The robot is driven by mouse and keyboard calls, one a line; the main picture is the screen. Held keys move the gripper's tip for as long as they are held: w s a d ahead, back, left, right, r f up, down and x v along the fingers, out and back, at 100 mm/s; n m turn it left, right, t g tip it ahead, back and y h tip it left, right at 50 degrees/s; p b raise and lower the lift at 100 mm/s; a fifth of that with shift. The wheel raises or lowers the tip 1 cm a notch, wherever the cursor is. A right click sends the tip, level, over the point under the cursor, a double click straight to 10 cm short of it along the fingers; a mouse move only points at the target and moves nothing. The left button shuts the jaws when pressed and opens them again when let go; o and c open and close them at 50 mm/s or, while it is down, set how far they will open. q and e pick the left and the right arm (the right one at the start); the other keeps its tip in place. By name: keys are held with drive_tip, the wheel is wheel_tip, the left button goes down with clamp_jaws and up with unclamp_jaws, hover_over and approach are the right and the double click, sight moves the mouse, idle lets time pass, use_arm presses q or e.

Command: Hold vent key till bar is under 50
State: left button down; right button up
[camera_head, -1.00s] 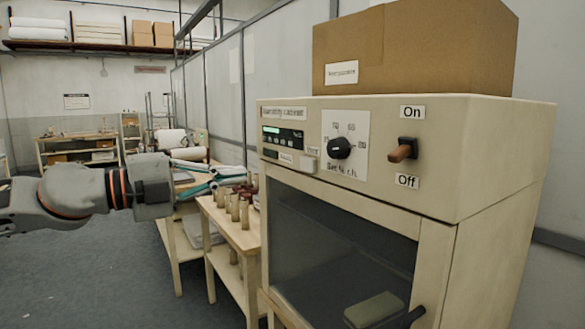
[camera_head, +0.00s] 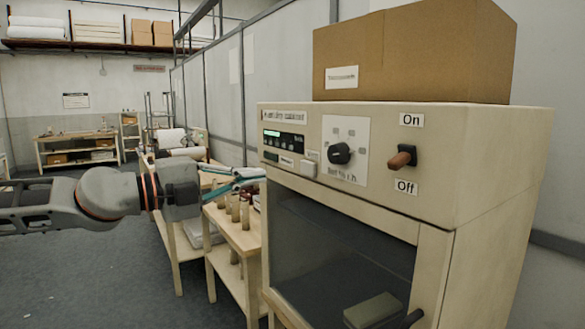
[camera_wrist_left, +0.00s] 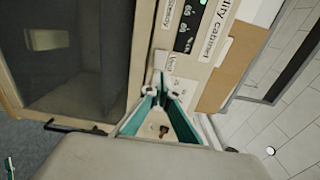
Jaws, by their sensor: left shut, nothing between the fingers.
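The cream humidity cabinet (camera_head: 480,165) stands at the right. Its dark display panel (camera_head: 284,140) has a small lit green patch; its values are too small to read. The pale vent key (camera_head: 308,168) sits right of and below the display, under a small label. In the left wrist view the "Vent" label (camera_wrist_left: 171,64) shows beyond the fingertips, and the display (camera_wrist_left: 187,26) is above it. My left gripper (camera_head: 264,173), with teal fingers, is shut and empty at the cabinet's left front edge. In its wrist view the fingertips (camera_wrist_left: 160,84) overlap the panel near the label; contact cannot be told.
A black dial (camera_head: 340,153) and a brown toggle switch (camera_head: 402,157) sit right of the key. A cardboard box (camera_head: 415,50) rests on top of the cabinet. A glass door (camera_head: 340,250) is below. Wooden tables with spools (camera_head: 236,210) stand behind my left gripper.

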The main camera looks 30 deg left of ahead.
sight(306, 169)
use_arm(q)
drive_tip(key=p+x, duration=0.1)
drive_tip(key=x, duration=0.6)
drive_tip(key=shift+w+d+f+p, duration=0.1)
drive_tip(key=shift+w+f+p, duration=0.05)
drive_tip(key=shift+w+p, duration=0.25)
drive_tip(key=shift+w+d+r+p, duration=0.2)
drive_tip(key=shift+d+r+p, duration=0.1)
drive_tip(key=shift+p, duration=0.15)
drive_tip(key=shift+w+d+p, duration=0.3)
drive_tip(key=shift+p, duration=0.4)
drive_tip(key=shift+w+p, duration=0.25)
drive_tip(key=shift+p, duration=0.4)
drive_tip(key=shift+w+a+f+p, duration=0.15)
drive_tip(key=shift+a+p, duration=0.05)
drive_tip(key=shift+p, duration=0.1)
